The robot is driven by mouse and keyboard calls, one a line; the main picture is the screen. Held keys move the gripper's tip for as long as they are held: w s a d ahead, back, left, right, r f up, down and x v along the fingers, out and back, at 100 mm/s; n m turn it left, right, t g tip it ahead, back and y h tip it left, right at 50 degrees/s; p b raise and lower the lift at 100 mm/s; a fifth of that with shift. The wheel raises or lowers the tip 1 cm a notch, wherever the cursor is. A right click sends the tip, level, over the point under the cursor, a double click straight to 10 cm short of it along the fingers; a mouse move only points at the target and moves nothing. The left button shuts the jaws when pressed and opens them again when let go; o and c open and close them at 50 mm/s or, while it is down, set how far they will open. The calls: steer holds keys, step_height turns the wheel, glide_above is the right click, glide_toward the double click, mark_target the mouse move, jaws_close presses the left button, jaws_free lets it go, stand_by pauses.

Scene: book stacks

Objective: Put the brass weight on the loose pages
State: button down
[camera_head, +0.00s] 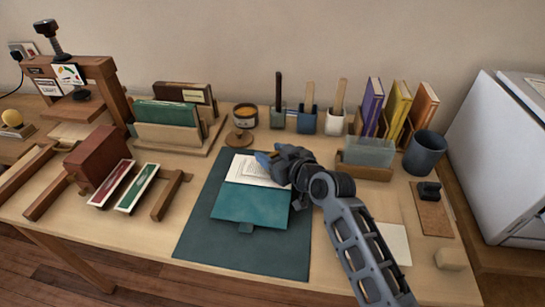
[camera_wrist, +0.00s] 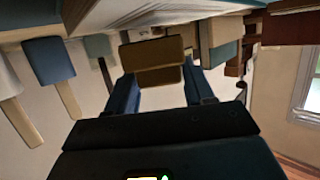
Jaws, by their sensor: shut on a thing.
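The loose pages (camera_head: 250,171) are white printed sheets lying at the top of an open teal folder (camera_head: 250,205) on the dark green mat (camera_head: 205,235). My gripper (camera_head: 264,160) is over the upper right of the pages in the head view, and its arm comes in from the lower right. In the wrist view my gripper (camera_wrist: 162,82) has its two blue fingers on either side of a brown-gold stepped block, the brass weight (camera_wrist: 153,50). The weight is hidden behind my gripper in the head view. I cannot tell whether it touches the pages.
A round wooden knobbed tool (camera_head: 238,138) and a tin (camera_head: 245,116) stand behind the mat. Pots with brushes (camera_head: 307,122), a clear box (camera_head: 368,152) and a dark cup (camera_head: 425,153) stand at the back right. The mat's lower part is clear.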

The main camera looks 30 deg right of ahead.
steer(key=shift+f, duration=0.5)
steer(key=shift+s+f+b, duration=0.1)
steer(key=shift+f+b, duration=0.65)
steer(key=shift+f, duration=0.05)
steer(key=shift+c, duration=2.1)
jaws_free()
steer(key=shift+s+f, duration=0.15)
steer(key=shift+f, duration=0.05)
steer(key=shift+r+p, duration=0.75)
steer(key=shift+p, duration=0.15)
steer(key=v, duration=0.6)
steer(key=shift+s+d+r+b, duration=0.1)
steer(key=shift+b, duration=0.3)
steer(key=shift+s+r, duration=0.3)
steer(key=shift+s, duration=0.05)
